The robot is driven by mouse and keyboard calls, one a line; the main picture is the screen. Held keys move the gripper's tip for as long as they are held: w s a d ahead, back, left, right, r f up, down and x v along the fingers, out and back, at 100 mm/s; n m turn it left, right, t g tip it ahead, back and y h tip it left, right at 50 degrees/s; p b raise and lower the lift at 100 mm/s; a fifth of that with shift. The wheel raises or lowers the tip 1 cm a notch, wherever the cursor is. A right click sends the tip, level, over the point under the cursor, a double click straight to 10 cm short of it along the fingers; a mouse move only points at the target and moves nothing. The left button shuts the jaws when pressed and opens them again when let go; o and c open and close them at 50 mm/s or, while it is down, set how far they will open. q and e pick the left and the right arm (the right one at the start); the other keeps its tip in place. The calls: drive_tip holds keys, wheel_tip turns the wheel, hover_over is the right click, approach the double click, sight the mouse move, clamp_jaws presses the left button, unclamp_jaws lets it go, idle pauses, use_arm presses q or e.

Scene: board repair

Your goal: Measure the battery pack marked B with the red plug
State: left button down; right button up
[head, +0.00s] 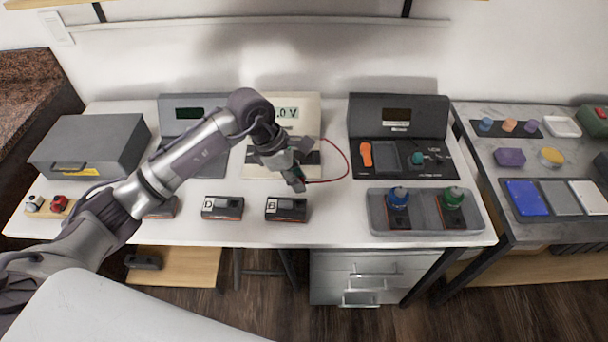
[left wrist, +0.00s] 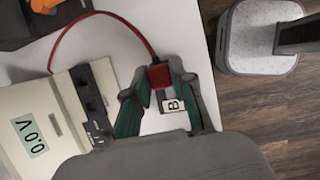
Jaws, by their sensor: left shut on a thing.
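My left gripper (head: 296,181) is shut on the red plug (left wrist: 159,76), which shows between the fingers in the left wrist view. A red cable (head: 347,160) loops from the plug back toward the cream meter (head: 252,158). The meter's display (head: 288,112) also shows in the left wrist view (left wrist: 29,134) and reads 0.0 V. Battery pack B (head: 287,212) is a dark block at the table's front; its B label (left wrist: 174,105) shows between the fingers. The plug is just above or at the pack; I cannot tell whether they touch. My right gripper is not in view.
Pack D (head: 222,209) sits left of B, and another pack (head: 163,211) is partly behind my arm. A grey tray (head: 376,226) with blue and green capped items stands at right. A grey box (head: 88,140) stands at left. Clear table lies between B and the tray.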

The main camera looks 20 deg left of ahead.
use_arm(q)
drive_tip(key=shift+f, duration=0.45)
drive_tip(key=shift+f+b, duration=0.7)
drive_tip(key=shift+f, duration=0.4)
drive_tip(key=shift+f+b, duration=0.85)
drive_tip(key=shift+f, duration=0.1)
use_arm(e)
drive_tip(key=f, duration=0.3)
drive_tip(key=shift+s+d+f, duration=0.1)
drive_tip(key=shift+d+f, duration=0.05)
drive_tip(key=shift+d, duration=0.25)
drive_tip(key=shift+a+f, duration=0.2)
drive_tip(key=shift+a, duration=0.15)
use_arm(q)
drive_tip(key=shift+b, duration=0.35)
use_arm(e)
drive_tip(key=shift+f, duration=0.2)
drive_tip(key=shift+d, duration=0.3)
use_arm(q)
drive_tip(key=shift+f+b, duration=0.35)
drive_tip(key=shift+b, duration=0.2)
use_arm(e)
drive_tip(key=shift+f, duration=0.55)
